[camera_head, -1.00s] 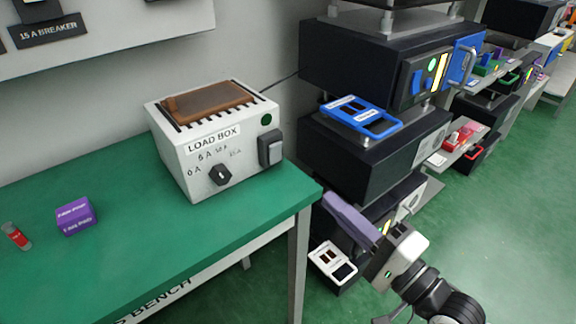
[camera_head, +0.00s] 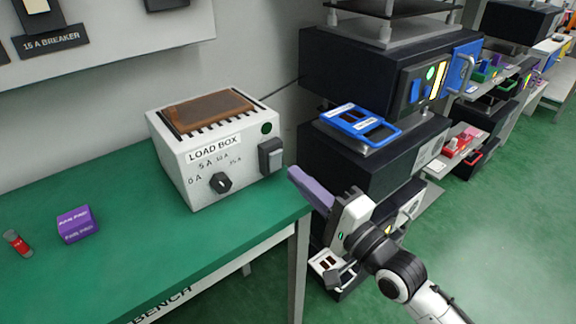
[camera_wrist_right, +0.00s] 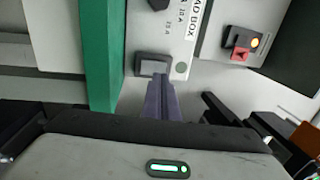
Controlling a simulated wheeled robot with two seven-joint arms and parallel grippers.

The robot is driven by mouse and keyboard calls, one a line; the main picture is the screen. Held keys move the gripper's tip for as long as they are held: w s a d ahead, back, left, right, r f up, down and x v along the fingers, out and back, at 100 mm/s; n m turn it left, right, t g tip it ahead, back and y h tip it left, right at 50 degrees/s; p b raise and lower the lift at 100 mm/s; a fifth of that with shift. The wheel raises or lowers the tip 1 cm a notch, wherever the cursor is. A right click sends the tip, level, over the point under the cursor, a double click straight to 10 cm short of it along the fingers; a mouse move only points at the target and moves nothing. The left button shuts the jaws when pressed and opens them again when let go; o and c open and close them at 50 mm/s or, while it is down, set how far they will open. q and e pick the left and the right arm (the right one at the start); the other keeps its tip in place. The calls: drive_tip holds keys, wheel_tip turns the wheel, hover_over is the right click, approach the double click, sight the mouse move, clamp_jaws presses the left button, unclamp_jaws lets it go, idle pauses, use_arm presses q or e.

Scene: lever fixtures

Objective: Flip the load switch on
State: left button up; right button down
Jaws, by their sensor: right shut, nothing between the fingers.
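The white load box (camera_head: 190,165) stands on the green bench, with a brown slotted top and a black dial (camera_head: 220,183) on its front. The load switch (camera_head: 271,156), a grey rocker in a dark frame, sits on the box's front near the right end. It also shows in the right wrist view (camera_wrist_right: 153,65). My right gripper (camera_head: 293,173) is shut and empty, its purple fingers pointing at the box just right of the switch. In the right wrist view the fingertips (camera_wrist_right: 160,79) overlap the switch's near edge; I cannot tell whether they touch. My left gripper is out of view.
A purple box (camera_head: 77,224) and a red-labelled cylinder (camera_head: 17,243) lie on the green bench (camera_head: 150,245). Right of the bench stands a rack of black units with a blue frame (camera_head: 360,124). A breaker panel (camera_head: 120,30) hangs on the wall.

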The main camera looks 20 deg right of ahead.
sight(277, 158)
drive_tip(key=shift+x, duration=2.05)
